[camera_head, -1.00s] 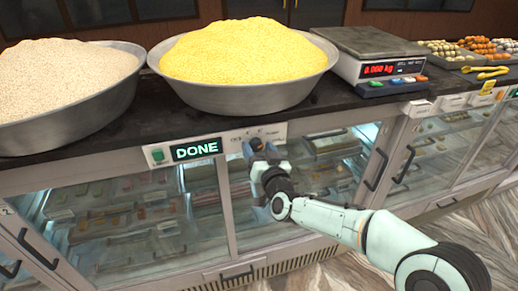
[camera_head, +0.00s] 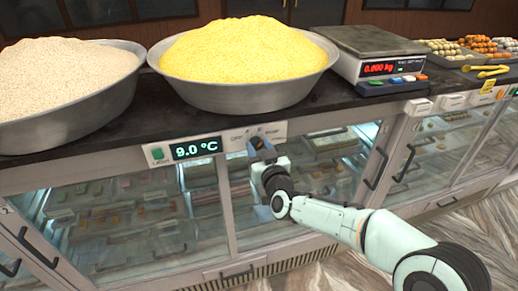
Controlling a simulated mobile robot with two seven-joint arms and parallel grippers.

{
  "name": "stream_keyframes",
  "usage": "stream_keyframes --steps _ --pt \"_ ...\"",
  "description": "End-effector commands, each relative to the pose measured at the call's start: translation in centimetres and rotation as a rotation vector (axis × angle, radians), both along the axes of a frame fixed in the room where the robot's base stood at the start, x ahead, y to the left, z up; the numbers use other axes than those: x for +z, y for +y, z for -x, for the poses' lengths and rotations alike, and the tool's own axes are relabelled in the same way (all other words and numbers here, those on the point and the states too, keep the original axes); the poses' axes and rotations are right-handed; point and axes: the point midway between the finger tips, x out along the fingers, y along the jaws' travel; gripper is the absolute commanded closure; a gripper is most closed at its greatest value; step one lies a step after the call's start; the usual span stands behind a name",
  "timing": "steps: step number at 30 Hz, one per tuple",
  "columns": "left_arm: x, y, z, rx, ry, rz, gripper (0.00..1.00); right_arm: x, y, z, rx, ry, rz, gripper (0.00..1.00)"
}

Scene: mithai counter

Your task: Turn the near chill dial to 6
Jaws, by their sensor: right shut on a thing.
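The chill dial sits on the white control panel (camera_head: 238,142) under the counter's front edge. My right gripper (camera_head: 259,144) is at the panel and shut on the dial, which it mostly hides. I cannot read the dial's pointer. A green display (camera_head: 195,149) left of the dial reads 9.0 °C. My left gripper is not in view.
A glass-fronted cabinet (camera_head: 130,205) with sweets inside runs below the counter. Two steel bowls (camera_head: 250,97) heaped with cream and yellow grains and a scale (camera_head: 370,52) stand on the dark countertop. Door handles (camera_head: 376,168) project at right. Open floor lies in front.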

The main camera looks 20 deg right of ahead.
Motion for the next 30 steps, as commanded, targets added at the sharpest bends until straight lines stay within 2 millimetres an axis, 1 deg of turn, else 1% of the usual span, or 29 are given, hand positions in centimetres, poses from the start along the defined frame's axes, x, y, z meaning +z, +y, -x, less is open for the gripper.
stream_keyframes --steps 6,15,21,30 --pt "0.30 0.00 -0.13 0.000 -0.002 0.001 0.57 0.11 0.11 0.02 0.003 -0.006 0.173 0.91" --pt "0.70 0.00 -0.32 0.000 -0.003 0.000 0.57 0.13 0.09 0.01 0.001 -0.013 0.351 0.91" --pt "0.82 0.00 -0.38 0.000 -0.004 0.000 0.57 0.10 0.02 0.00 0.000 -0.015 0.410 0.91" --pt "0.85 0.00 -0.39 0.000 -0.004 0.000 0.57 0.07 0.00 0.00 0.000 -0.015 0.430 0.91"
